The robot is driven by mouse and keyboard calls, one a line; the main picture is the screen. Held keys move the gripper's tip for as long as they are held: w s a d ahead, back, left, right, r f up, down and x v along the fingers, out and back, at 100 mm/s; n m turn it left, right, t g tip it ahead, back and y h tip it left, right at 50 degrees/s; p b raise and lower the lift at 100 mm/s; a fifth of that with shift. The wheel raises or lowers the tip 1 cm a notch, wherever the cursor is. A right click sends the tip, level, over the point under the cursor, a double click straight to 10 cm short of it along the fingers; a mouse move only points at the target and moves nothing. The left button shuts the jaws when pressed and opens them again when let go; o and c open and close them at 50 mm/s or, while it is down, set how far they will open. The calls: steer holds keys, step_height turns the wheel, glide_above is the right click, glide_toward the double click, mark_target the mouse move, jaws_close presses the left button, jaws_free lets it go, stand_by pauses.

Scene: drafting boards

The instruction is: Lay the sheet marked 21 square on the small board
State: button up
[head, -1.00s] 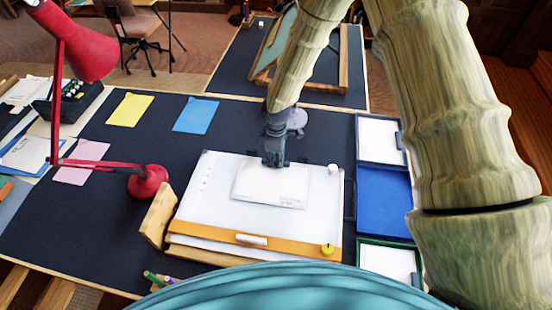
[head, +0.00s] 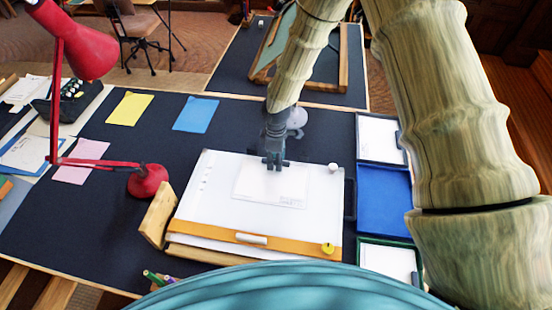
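A white sheet (head: 268,187) lies on the white drafting board (head: 205,208), at its upper middle. Small print shows near the sheet's lower right corner, but I cannot read a number. The sheet looks flat, and its edges run close to parallel with the board's edges. My gripper (head: 275,166) is at the sheet's far edge, pointing down. Its fingertips overlap that edge in the picture. I cannot tell whether the fingers still pinch the paper or stand apart.
An orange straightedge (head: 210,231) with a white roll and a yellow knob (head: 327,249) crosses the board's near edge. A wooden block (head: 158,215) stands at left. Trays, one blue (head: 384,200), line the right. A red lamp (head: 148,182) stands at left.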

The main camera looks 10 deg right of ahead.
steer(key=shift+r, duration=0.1)
step_height(320, 180, up, 12)
stand_by(0.7)
stand_by(0.3)
